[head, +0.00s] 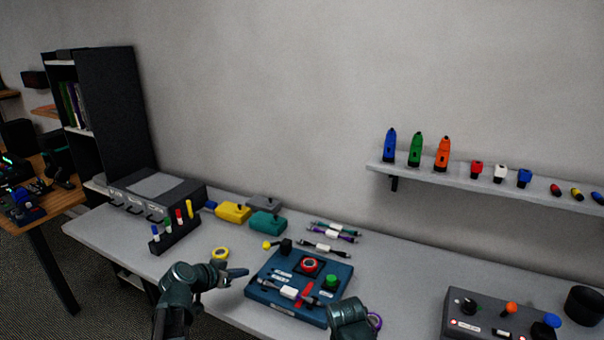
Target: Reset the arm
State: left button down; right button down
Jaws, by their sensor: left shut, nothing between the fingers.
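My left gripper (238,272) is shut and empty. It points right, above the grey table just left of the blue panel. The blue panel (265,306) carries a red round button (310,265), a green knob (330,281) and a red lever or strip (304,292). A cable with a white label (289,292) lies across the front of the panel. My right arm comes in at the bottom, at the panel's front right corner; its fingers cannot be made out.
A yellow roll (220,253) lies behind my left gripper. Cables with white tags (325,247) lie behind the panel. A marker rack (176,240), a yellow box (233,212) and a teal box (267,222) stand left. A control box (487,317) stands right. A wall shelf (440,178) hangs above.

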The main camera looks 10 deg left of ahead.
pick_arm(q)
jog(key=s+d+f+g, duration=0.2)
jog(key=d, duration=0.2)
jog(key=s+d+f+g, duration=0.2)
jog(key=s+d, duration=0.1)
jog(key=d, duration=0.2)
jog(key=s+d+f+m+g, duration=0.1)
jog(key=s+d+f, duration=0.1)
jog(key=s+d, duration=0.1)
jog(key=shift+s+d+f+g, duration=0.15)
jog(key=shift+d+g, duration=0.25)
jog(key=shift+d, duration=0.5)
jog(key=s+d+f+g+y, duration=0.1)
jog(key=s+d+g+y, duration=0.1)
jog(key=s, duration=0.4)
jog(key=s+d+f+n+g+y, duration=0.1)
jog(key=s+d+f+g+y, duration=0.1)
jog(key=s, duration=0.5)
jog(key=shift+s+d+g+y, duration=0.15)
jog(key=shift+d+g+y, duration=0.25)
jog(key=shift+y, duration=0.8)
